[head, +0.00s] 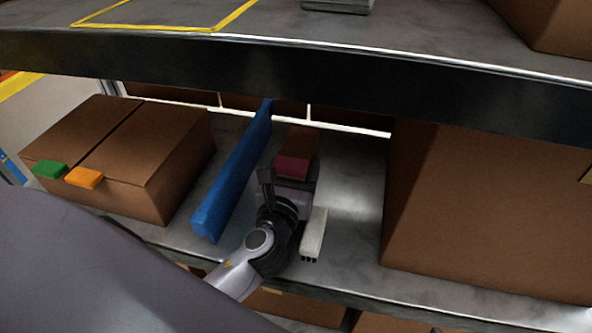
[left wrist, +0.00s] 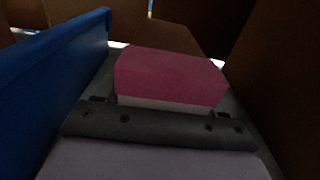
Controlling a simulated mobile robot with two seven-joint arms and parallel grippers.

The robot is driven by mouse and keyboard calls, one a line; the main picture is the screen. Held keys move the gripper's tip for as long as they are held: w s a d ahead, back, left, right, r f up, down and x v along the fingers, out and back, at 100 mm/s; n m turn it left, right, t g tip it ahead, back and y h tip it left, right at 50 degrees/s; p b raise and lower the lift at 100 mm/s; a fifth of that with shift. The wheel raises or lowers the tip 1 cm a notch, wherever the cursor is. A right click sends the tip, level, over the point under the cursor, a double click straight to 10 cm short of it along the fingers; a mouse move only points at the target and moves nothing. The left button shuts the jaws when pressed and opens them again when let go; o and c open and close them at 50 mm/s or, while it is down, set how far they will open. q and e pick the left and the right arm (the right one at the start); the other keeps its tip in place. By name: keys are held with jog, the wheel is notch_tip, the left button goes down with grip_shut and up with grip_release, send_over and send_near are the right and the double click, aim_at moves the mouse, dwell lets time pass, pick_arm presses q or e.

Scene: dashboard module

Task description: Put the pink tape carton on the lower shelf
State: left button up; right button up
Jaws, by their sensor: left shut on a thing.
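The pink tape carton (head: 293,166) is in the lower shelf space, right of a blue divider (head: 235,175). My left gripper (head: 290,186) reaches into this space and is shut on the carton. In the left wrist view the carton (left wrist: 170,78) shows a pink top part and a pale lower part, just beyond the dark gripper body. The lower shelf (head: 350,185) is grey; whether the carton's underside touches it is hidden. My right gripper is not in view.
A large brown box (head: 490,215) stands on the right and a brown carton (head: 130,155) with green and orange tabs on the left. The upper shelf's dark edge (head: 300,85) hangs above.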

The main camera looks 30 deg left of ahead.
pick_arm(q)
jog(key=shift+r, duration=0.15)
jog(key=shift+f+b, duration=0.3)
jog(key=shift+f, duration=0.35)
jog(key=o, duration=1.4)
